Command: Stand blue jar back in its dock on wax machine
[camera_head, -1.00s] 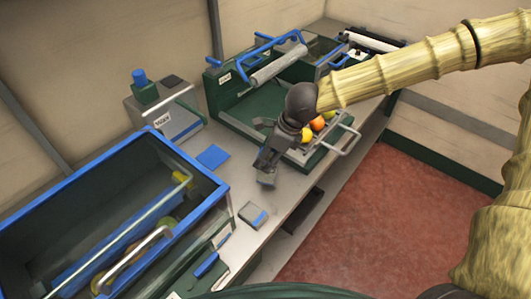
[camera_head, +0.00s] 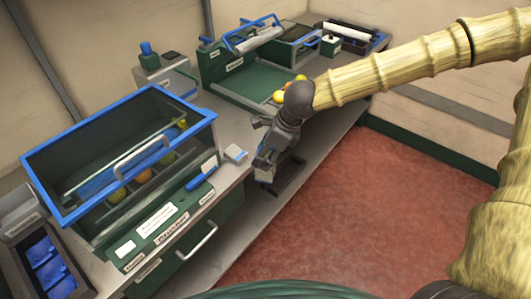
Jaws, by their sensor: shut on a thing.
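The grey wax machine (camera_head: 168,74) stands at the back of the bench against the wall. A blue cylinder (camera_head: 146,48) with a dark green part below it shows on its top left; I cannot tell whether this is the blue jar or a fixed part. My gripper (camera_head: 264,166) is above the bench's front edge, right of the big blue-rimmed bin and well apart from the wax machine. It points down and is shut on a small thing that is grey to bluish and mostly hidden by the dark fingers.
The blue-rimmed bin (camera_head: 206,116) with fruit inside fills the left of the bench. A green tray machine (camera_head: 236,84) with oranges stands behind my arm. A dark tray (camera_head: 22,262) with blue pieces is at lower left.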

